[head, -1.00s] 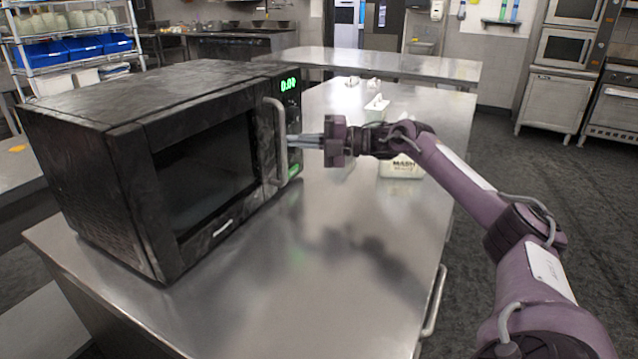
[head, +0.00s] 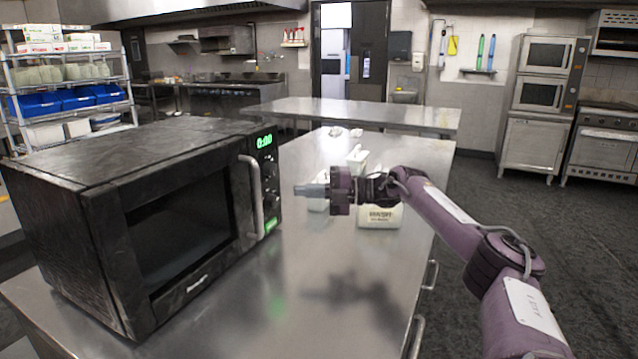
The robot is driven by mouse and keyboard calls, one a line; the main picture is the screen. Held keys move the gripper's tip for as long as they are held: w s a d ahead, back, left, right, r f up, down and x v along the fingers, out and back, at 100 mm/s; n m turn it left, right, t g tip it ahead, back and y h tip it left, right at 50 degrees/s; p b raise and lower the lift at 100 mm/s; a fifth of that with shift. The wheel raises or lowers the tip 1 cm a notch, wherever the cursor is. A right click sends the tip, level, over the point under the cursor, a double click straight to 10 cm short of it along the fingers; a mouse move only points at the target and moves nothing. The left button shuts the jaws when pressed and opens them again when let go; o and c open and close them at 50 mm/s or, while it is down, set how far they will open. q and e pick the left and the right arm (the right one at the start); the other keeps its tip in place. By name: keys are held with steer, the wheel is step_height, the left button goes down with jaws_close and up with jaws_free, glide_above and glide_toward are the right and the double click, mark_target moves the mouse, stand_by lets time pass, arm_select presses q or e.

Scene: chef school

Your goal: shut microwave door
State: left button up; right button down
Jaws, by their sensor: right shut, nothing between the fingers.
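The black microwave (head: 110,165) stands on the steel counter at the left, its front facing right. Its door (head: 185,240) lies flush with the front, with no gap that I can see. The door's curved grey handle (head: 255,195) is near the control panel, which shows a green 0:00. My right gripper (head: 299,190) is shut and empty. It is to the right of the handle, apart from it, above the counter. My left gripper is not in view.
The steel counter (head: 300,300) is clear in front of the microwave. A white labelled container (head: 381,216) and smaller white items stand behind my right gripper. Another steel table (head: 350,113) is farther back. Open dark floor lies to the right.

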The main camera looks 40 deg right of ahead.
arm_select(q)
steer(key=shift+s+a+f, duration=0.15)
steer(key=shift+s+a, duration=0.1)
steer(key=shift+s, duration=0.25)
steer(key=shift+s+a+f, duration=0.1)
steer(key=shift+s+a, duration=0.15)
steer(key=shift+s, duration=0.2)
arm_select(e)
steer(key=d, duration=0.4)
steer(key=shift+w+d, duration=0.25)
steer(key=shift+w, duration=0.05)
